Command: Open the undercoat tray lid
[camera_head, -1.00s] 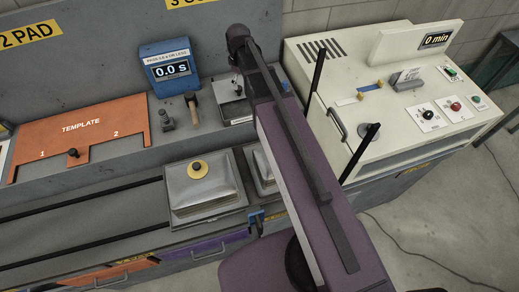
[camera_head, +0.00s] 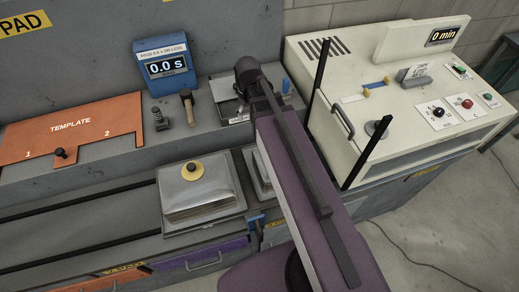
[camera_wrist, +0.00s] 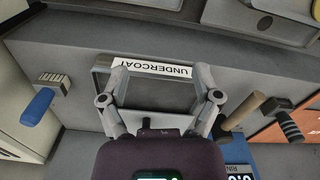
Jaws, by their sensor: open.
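The undercoat tray (camera_wrist: 103,84) is a shallow grey tray with a white label reading UNDERCOAT, upside down in the wrist view. A small dark knob-like part (camera_wrist: 146,122) shows near my gripper's palm. My gripper (camera_wrist: 161,74) is open and empty, its fingers spread over the tray; contact cannot be told. In the head view, the tray (camera_head: 236,118) sits on the back ledge, partly hidden by my arm. My gripper is hidden there.
A wooden-handled tool (camera_head: 187,102), a dark stamp-like tool (camera_head: 159,119) and a blue timer (camera_head: 165,68) stand left of the tray. A blue-handled brush (camera_wrist: 44,98) lies on its other side. A lidded metal box (camera_head: 201,200) is in front; a cream machine (camera_head: 400,100) is right.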

